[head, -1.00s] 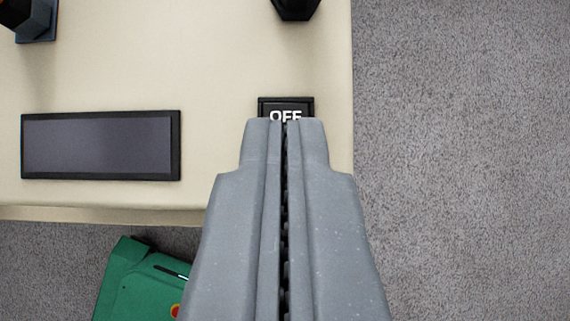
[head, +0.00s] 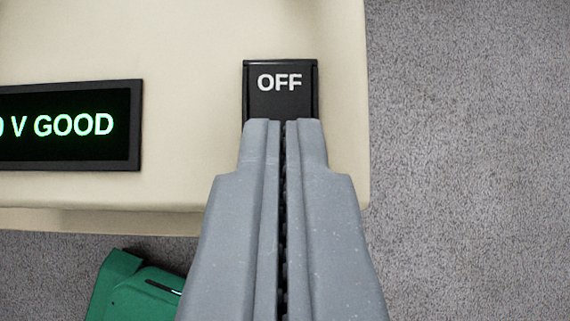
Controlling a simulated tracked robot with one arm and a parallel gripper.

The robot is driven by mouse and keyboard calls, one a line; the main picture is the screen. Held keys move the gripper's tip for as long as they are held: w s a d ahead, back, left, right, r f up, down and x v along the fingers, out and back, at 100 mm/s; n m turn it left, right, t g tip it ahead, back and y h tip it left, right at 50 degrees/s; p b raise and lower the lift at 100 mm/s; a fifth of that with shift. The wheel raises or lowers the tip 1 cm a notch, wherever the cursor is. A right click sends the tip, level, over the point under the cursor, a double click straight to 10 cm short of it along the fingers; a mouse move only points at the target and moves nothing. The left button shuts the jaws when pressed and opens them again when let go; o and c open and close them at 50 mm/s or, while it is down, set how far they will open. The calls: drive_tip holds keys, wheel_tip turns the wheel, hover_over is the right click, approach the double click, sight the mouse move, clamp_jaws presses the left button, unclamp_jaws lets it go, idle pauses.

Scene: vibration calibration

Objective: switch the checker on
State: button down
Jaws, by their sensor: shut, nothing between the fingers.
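The checker (head: 190,190) is a beige box seen from above. Its black-framed display (head: 70,126) is lit and shows green text ending in "V GOOD", cut off at the left edge. A black rocker switch (head: 280,98) with white "OFF" lettering sits near the box's right side. My gripper (head: 284,124) is shut and empty. Its fingertips overlap the lower part of the switch in the picture, hiding that part. Contact between them looks likely but cannot be seen for certain.
A green object (head: 135,290) lies below the box's front edge at lower left, partly hidden by my gripper. Grey speckled floor (head: 470,160) lies to the right of the box and is clear.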

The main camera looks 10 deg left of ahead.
drive_tip(key=shift+r, duration=0.15)
drive_tip(key=shift+r, duration=0.7)
drive_tip(key=shift+r, duration=0.1)
drive_tip(key=shift+r, duration=0.3)
wheel_tip(320, 180, up, 3)
drive_tip(key=shift+s+f+p, duration=0.1)
drive_tip(key=shift+p, duration=0.25)
drive_tip(key=s+f+v, duration=0.1)
drive_tip(key=v, duration=0.9)
drive_tip(key=shift+s+d+p, duration=0.25)
drive_tip(key=shift+s+p, duration=0.05)
